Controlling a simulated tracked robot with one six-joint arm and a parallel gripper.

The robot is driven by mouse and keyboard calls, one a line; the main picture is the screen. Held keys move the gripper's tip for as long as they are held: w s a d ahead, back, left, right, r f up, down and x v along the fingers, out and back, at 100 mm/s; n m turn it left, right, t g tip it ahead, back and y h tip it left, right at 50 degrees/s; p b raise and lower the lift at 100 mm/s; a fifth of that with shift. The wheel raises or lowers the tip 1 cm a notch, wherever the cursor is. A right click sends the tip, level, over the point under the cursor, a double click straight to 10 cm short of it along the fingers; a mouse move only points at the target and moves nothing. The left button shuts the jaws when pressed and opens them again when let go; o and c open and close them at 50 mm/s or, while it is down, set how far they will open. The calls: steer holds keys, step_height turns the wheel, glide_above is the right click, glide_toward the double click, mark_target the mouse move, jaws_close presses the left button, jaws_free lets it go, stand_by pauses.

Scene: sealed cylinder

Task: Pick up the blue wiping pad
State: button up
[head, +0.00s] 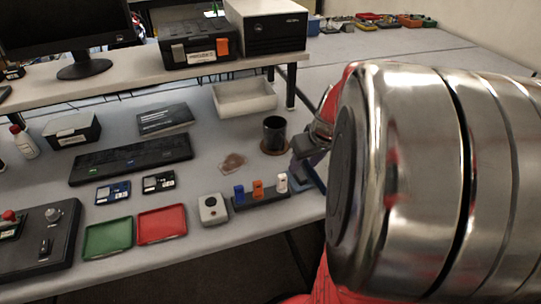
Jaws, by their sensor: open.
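My gripper (306,168) is at the right edge of the workbench, just right of the dark cup. It is open, and my own large metal arm link hides much of it. A dark bluish patch (318,165) shows right at the gripper. It may be the blue wiping pad, but it is too small and covered to be sure. I cannot tell whether the gripper touches it. No other blue pad shows clearly on the bench.
A dark cup (274,133) on a brown coaster and a rack (260,199) with blue, orange and white pegs stand close to my gripper. A reddish smear (233,162) lies left of the cup. Green (108,239) and red (162,225) trays lie at the front.

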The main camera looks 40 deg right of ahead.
mark_target(299, 173)
steer(key=shift+x, duration=2.6)
steer(key=shift+c, duration=0.4)
jaws_close()
